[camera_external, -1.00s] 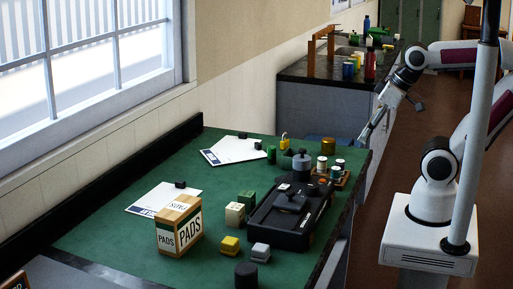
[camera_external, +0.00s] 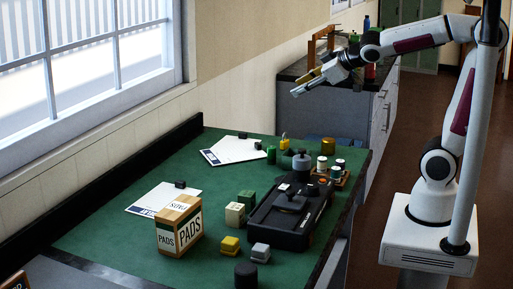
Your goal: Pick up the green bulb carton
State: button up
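A small green box (camera_external: 247,198), which looks like the green bulb carton, stands on the green table top behind a cream box and left of a black tray. My gripper (camera_external: 300,89) is in the air above the far end of the table, well up and to the right of the green box and apart from it. No object shows in it. It is too small in this view to tell whether its fingers are open or shut.
The black tray (camera_external: 290,214) with a dark device fills the table's right side. A PADS carton (camera_external: 179,226), cream box (camera_external: 235,214), yellow block (camera_external: 229,245), grey block (camera_external: 260,252) and black cylinder (camera_external: 246,275) stand nearby. A green cylinder (camera_external: 271,154) is farther back.

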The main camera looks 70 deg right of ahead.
jog(key=w+a+r+n+t+y, duration=0.1)
jog(key=w+a+n+y, duration=0.1)
jog(key=w, duration=0.5)
jog(key=w+a+r+n+t+y, duration=0.1)
jog(key=w+a+n+t, duration=0.1)
jog(key=w, duration=0.4)
jog(key=w+a+f+n+g+y, duration=0.1)
jog(key=w+a+f+n+y, duration=0.4)
jog(key=w+a+y, duration=0.15)
jog(key=s+a+f+n+g+y, duration=0.2)
jog(key=a+f+n+g+y, duration=0.3)
jog(key=f, duration=0.5)
jog(key=s+f+g, duration=0.2)
jog(key=s+f, duration=0.1)
jog(key=s+a+f+n+g+y, duration=0.1)
jog(key=s+f+g, duration=0.2)
jog(key=s+a+f+n+g, duration=0.1)
jog(key=s+f+g, duration=0.1)
jog(key=s+f, duration=0.1)
jog(key=shift+a+g+y, duration=0.1)
jog(key=shift+g+y, duration=0.25)
jog(key=shift+g, duration=0.05)
jog(key=shift+s+f, duration=0.1)
jog(key=shift+s, duration=0.25)
